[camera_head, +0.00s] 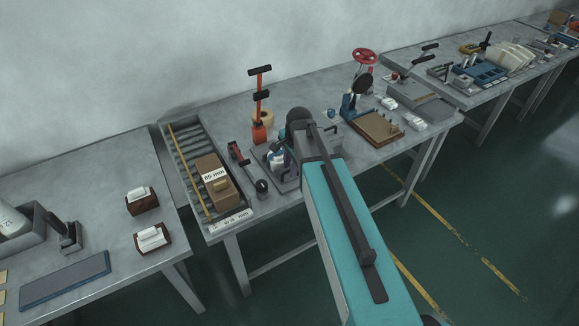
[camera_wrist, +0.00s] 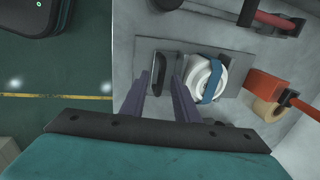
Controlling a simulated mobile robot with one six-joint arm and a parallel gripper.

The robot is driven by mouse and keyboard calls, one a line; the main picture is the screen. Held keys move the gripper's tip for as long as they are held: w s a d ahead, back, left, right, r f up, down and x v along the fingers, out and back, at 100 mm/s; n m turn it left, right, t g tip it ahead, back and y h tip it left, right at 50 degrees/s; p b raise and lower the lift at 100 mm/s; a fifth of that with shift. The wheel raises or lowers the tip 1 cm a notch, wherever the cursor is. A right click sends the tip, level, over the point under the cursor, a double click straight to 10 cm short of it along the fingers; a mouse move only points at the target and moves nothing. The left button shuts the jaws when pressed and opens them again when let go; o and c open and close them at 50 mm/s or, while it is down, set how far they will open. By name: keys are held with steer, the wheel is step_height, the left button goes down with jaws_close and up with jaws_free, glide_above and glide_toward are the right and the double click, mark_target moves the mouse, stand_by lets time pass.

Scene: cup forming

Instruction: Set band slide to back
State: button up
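In the wrist view, a flat grey plate (camera_wrist: 236,66) bears a white ring-shaped part (camera_wrist: 194,88) with a blue band (camera_wrist: 213,82) across it. A dark upright piece (camera_wrist: 162,66), perhaps the band slide, stands on the plate left of the ring. My gripper (camera_wrist: 161,75) is open, one finger on each side of this dark piece; I cannot tell if they touch it. In the head view, the blue and white part (camera_head: 277,158) shows just left of my arm, which hides my gripper and much of the plate.
An orange stand (camera_head: 259,132) with a tall lever and a tan roll (camera_head: 263,116) is behind. A red-and-black tool (camera_head: 238,153) lies left, near a roller tray with a brown box (camera_head: 211,173). A brown board (camera_head: 375,128) lies right of my arm.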

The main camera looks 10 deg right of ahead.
steer(key=shift+c, duration=0.4)
jaws_close()
steer(key=shift+s, duration=0.1)
steer(key=shift+s+d+b, duration=0.15)
steer(key=shift+s+d, duration=0.15)
steer(key=shift+s, duration=0.55)
steer(key=shift+s+d+b, duration=0.15)
steer(key=shift+s+d, duration=0.15)
steer(key=shift+s, duration=0.55)
steer(key=shift+o, duration=0.4)
jaws_free()
steer(key=shift+s, duration=0.15)
